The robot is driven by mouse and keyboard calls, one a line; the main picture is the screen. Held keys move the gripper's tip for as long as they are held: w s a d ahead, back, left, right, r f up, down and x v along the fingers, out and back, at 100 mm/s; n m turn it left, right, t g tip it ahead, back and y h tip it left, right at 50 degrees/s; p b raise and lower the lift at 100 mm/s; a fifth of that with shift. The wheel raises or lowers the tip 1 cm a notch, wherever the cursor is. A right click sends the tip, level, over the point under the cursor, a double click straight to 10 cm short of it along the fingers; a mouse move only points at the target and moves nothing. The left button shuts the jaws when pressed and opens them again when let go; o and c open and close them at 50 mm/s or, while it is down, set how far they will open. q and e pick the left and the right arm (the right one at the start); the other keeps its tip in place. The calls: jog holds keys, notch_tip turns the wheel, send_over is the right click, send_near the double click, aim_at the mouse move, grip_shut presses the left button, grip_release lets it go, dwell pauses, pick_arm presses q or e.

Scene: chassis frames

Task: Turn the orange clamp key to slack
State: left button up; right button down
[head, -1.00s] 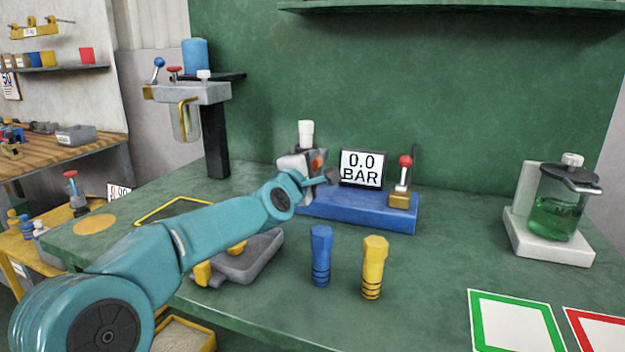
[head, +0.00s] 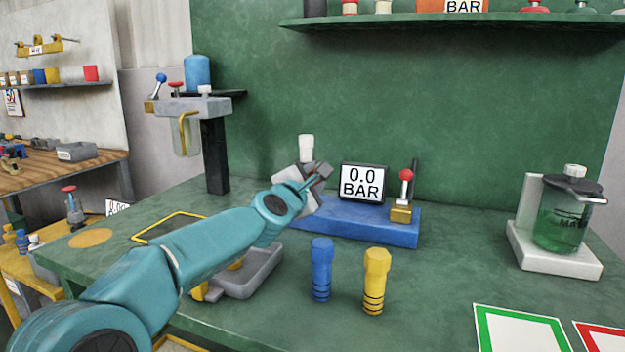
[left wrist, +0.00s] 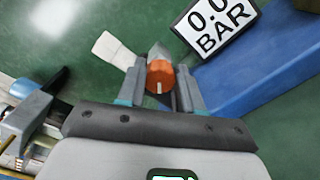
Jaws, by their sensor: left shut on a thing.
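The orange clamp key (left wrist: 160,74) is a round knob with a white mark, seen in the left wrist view between the two fingers of my left gripper (left wrist: 163,88). The fingers are shut on it, one on each side. The mark points toward the gripper's palm in that view. In the head view my left gripper (head: 320,172) is at the left end of the blue base (head: 350,222), in front of a grey block with a white cap (head: 306,147). The key is hidden there. My right gripper is not in view.
A display (head: 363,184) reading 0.0 BAR and a red-knobbed lever (head: 405,180) stand right of my left gripper. A blue peg (head: 321,268) and a yellow peg (head: 375,280) stand in front. A beaker of green liquid (head: 560,222) is at right.

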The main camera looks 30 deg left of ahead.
pick_arm(q)
jog(key=shift+f, duration=0.1)
jog(key=o, duration=1)
jog(key=shift+a, duration=0.15)
jog(key=shift+o, duration=0.2)
jog(key=v, duration=1.6)
jog(key=shift+s, duration=0.2)
